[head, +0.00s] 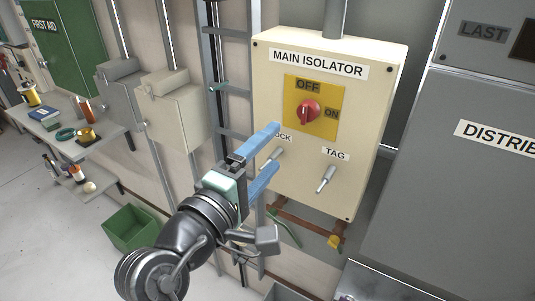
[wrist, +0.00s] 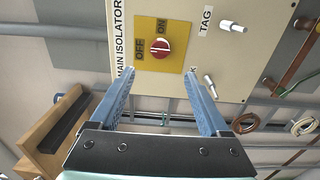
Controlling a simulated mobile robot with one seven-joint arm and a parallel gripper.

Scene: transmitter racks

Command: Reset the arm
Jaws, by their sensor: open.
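My gripper (head: 273,147) is open and empty in front of the lower left of the cream main isolator box (head: 365,115). Its two blue fingers also show in the wrist view (wrist: 160,75), spread apart with nothing between them. The red rotary knob (head: 308,111) sits on a yellow plate (head: 328,92) marked OFF and ON. Its grip looks upright, toward OFF, but is small to read. The knob also shows in the wrist view (wrist: 161,48), beyond the fingertips. My arm is extended toward the box.
A bare peg (head: 272,157) under the partly hidden LOCK label is close to the fingers; another peg (head: 326,179) is under TAG. A grey distribution cabinet (head: 455,170) stands right. A shelf (head: 75,130) with small items and a green bin (head: 130,228) are left.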

